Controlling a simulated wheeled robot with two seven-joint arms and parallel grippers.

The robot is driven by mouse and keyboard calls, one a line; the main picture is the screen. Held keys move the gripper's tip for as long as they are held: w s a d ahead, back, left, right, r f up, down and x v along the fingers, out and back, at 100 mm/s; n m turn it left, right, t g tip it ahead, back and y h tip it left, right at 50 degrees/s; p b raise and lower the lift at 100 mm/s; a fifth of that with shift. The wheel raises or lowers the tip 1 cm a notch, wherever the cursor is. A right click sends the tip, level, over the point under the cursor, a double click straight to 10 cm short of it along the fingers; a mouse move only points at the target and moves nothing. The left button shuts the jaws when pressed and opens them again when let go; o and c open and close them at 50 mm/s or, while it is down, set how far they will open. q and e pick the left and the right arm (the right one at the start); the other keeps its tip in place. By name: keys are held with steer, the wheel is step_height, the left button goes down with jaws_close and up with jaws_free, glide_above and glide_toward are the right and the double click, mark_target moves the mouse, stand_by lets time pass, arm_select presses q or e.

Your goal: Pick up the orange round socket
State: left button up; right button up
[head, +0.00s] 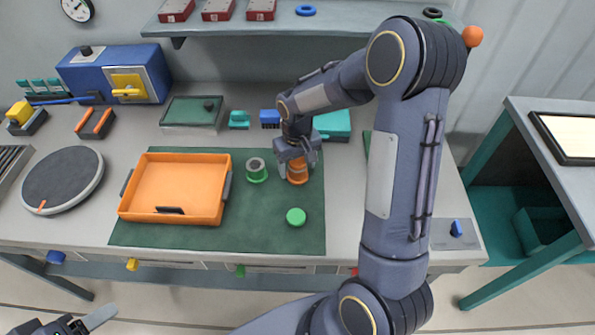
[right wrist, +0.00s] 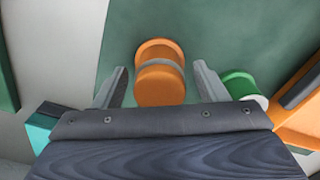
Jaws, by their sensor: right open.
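The orange round socket (head: 297,171) stands on the green mat (head: 265,225), toward its right edge. In the right wrist view the orange socket (right wrist: 161,83) lies between the two fingers of my right gripper (right wrist: 160,85), with a visible gap on each side. My right gripper (head: 296,158) is open and comes down over the socket from behind in the head view, hiding part of it. A part of my left gripper (head: 75,322) shows at the bottom left corner, and its jaw state is unclear.
A green round piece with a grey top (head: 257,170) stands just left of the orange socket. A flat green round piece (head: 296,216) lies in front. An orange tray (head: 178,188) fills the mat's left side. Teal and blue items (head: 270,118) sit behind, below a shelf (head: 300,20).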

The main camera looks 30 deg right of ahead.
steer(key=c, duration=1.2)
steer(key=shift+r, duration=0.1)
steer(key=shift+c, duration=0.2)
